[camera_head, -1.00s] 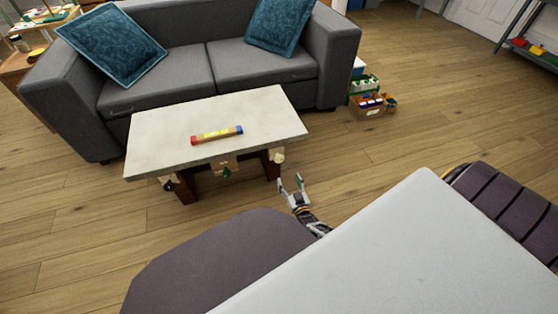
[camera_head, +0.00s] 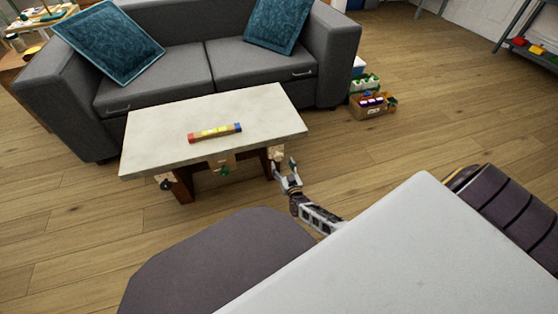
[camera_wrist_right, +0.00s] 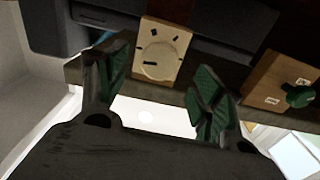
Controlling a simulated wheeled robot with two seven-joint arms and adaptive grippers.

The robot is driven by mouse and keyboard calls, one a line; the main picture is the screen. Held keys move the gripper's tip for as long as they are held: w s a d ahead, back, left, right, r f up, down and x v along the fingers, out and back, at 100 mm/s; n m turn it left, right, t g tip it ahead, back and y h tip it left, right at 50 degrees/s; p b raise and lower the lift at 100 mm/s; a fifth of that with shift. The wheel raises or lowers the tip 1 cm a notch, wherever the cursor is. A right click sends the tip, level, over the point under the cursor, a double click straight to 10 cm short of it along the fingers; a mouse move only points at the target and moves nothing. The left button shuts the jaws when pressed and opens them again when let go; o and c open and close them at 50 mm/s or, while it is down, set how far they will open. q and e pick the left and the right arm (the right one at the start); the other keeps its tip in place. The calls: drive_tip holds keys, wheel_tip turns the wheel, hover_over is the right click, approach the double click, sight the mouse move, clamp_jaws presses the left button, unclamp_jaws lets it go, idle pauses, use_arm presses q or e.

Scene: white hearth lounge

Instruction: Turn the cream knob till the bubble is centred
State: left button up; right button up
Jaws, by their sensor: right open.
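The spirit level (camera_head: 215,132), a bar with a yellow middle and red and blue ends, lies on the pale table (camera_head: 150,128). Its bubble is too small to make out. The cream knob (camera_head: 277,154) is on the table's front side near the right corner. In the right wrist view the cream knob (camera_wrist_right: 160,58) sits on a pale square plate with dark marks. My right gripper (camera_head: 285,170) is open just in front of it; in the wrist view its fingers (camera_wrist_right: 160,78) stand on either side below the knob, apparently not touching it. My left gripper is out of view.
A green knob (camera_head: 225,169) is at the table's front middle and a dark knob (camera_head: 166,184) at its left. A grey sofa (camera_head: 160,75) stands behind the table. A box of small items (camera_head: 372,106) is on the floor at right. Open floor (camera_head: 440,120) lies to the right.

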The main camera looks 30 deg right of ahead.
sight(279, 158)
drive_tip(key=shift+b+x, duration=1.1)
drive_tip(key=shift+x, duration=1.55)
drive_tip(key=c, duration=1)
drive_tip(key=shift+n, duration=0.5)
drive_tip(key=n+p, duration=0.1)
drive_tip(key=n, duration=0.2)
drive_tip(key=shift+p, duration=0.3)
drive_tip(key=shift+a+n, duration=0.1)
drive_tip(key=shift+n, duration=1.8)
